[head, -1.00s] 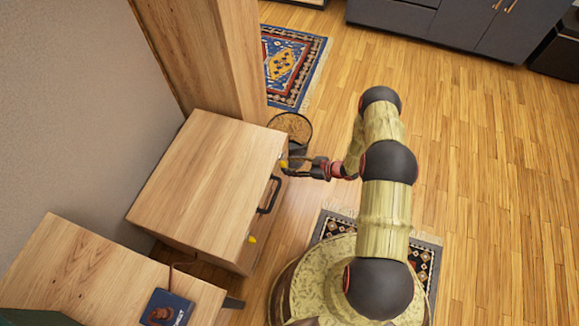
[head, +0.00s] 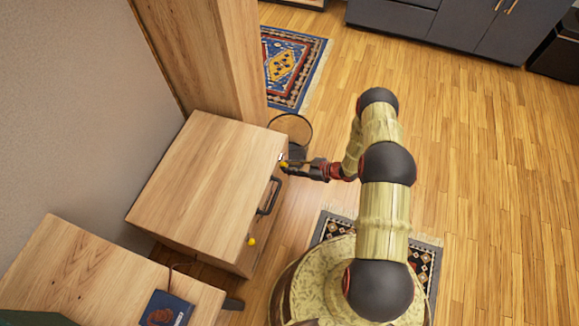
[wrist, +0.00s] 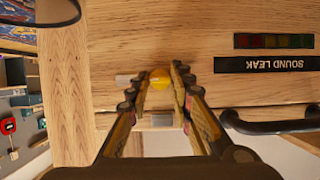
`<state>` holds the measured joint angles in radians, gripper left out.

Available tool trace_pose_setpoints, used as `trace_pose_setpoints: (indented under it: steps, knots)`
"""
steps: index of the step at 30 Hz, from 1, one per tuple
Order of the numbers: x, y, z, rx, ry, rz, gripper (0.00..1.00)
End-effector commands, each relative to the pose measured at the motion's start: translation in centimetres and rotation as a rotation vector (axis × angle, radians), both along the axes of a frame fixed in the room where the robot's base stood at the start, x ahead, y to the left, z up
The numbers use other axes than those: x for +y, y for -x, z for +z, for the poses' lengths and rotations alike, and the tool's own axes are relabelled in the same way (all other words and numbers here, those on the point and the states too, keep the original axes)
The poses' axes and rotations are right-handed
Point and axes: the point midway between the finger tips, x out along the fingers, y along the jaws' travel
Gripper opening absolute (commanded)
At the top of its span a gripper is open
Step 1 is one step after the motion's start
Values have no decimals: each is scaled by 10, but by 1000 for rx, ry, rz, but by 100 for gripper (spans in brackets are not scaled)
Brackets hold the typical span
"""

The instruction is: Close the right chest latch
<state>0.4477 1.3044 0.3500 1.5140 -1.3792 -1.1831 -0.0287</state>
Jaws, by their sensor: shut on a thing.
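The chest (head: 205,180) is a light wooden box with a dark handle (head: 269,196) on its front face. The right chest latch has a yellow knob (head: 284,163) near the far end of that face. It also shows in the wrist view (wrist: 160,79), between the fingertips. A small grey metal piece (wrist: 162,119) sits below the knob there. My gripper (head: 289,169) is at this latch, shut on it; its fingers (wrist: 153,80) stand on both sides of the knob. The left latch's yellow knob (head: 251,241) is at the nearer end, away from my gripper. The lid looks down.
A wooden post (head: 225,60) and a round dark-rimmed bin (head: 291,130) stand just beyond the chest. A wooden table (head: 95,275) with a blue book (head: 165,308) is at the lower left. The wooden floor (head: 490,170) on the right is clear.

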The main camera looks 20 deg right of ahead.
Motion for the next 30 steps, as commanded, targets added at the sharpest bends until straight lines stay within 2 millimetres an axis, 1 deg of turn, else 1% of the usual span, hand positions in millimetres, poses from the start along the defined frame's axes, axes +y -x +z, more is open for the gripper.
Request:
trace_pose_setpoints:
  steps: [3, 14, 20, 30]
  knots:
    - [0, 0, 0, 0, 0, 0, 0]
    - [1, 1, 0, -36, 26, 0, 0]
    - [1, 2, 0, -127, 92, -1, 0]
    - [3, 4, -2, -378, 275, 1, 0]
